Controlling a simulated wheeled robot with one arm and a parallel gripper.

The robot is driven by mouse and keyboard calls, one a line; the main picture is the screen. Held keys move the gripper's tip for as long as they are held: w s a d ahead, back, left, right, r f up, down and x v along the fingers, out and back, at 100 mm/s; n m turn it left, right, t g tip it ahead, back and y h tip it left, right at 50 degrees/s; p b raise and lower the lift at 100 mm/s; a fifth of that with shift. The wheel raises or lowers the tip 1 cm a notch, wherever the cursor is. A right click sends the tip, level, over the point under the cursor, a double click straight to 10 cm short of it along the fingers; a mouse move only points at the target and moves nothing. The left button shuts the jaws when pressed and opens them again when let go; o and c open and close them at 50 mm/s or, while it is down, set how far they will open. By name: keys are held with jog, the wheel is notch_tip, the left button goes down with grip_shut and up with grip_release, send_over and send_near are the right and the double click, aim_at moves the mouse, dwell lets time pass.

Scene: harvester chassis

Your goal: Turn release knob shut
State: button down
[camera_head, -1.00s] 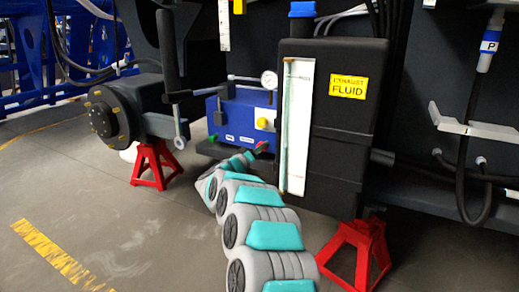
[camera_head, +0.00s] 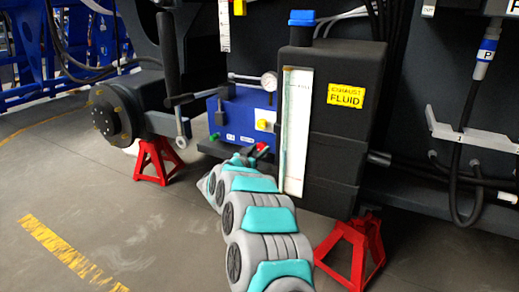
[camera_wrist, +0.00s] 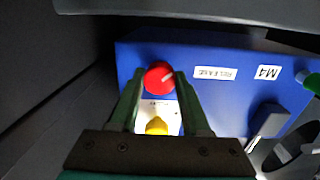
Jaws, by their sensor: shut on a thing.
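The red release knob (camera_wrist: 159,79) is round, with a pale line across its face, on the blue box (camera_wrist: 222,65). A RELEASE label (camera_wrist: 215,73) is beside it. My gripper (camera_wrist: 159,74) has one finger on each side of the knob and is shut on it. A yellow knob (camera_wrist: 157,126) lies nearer the wrist, between the fingers. In the head view the blue box (camera_head: 238,115) sits left of the black tank, and the red knob (camera_head: 262,147) shows at its lower right, partly hidden by my gripper.
The black exhaust fluid tank (camera_head: 340,150) stands close to the right of my arm. A lever with a dark handle (camera_head: 168,60) and a gauge (camera_head: 269,81) are around the box. Red stands (camera_head: 352,250) rest on the floor; the left floor is open.

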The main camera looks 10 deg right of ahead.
jog(key=m+b, duration=0.2)
jog(key=m, duration=0.4)
jog(key=shift+f+b, duration=0.2)
jog(key=shift+b, duration=0.2)
jog(key=m+b, duration=0.1)
jog(key=m, duration=0.1)
jog(key=shift+m+y+b, duration=0.3)
jog(key=shift+m, duration=0.1)
jog(key=m+b, duration=0.1)
jog(key=m, duration=0.2)
jog(key=shift+m+t, duration=0.3)
jog(key=m, duration=0.6)
jog(key=shift+r, duration=0.15)
jog(key=m, duration=0.3)
jog(key=shift+m, duration=0.3)
jog(key=shift+m+t, duration=0.3)
jog(key=shift+m, duration=1.5)
jog(key=shift+c, duration=1.8)
grip_release()
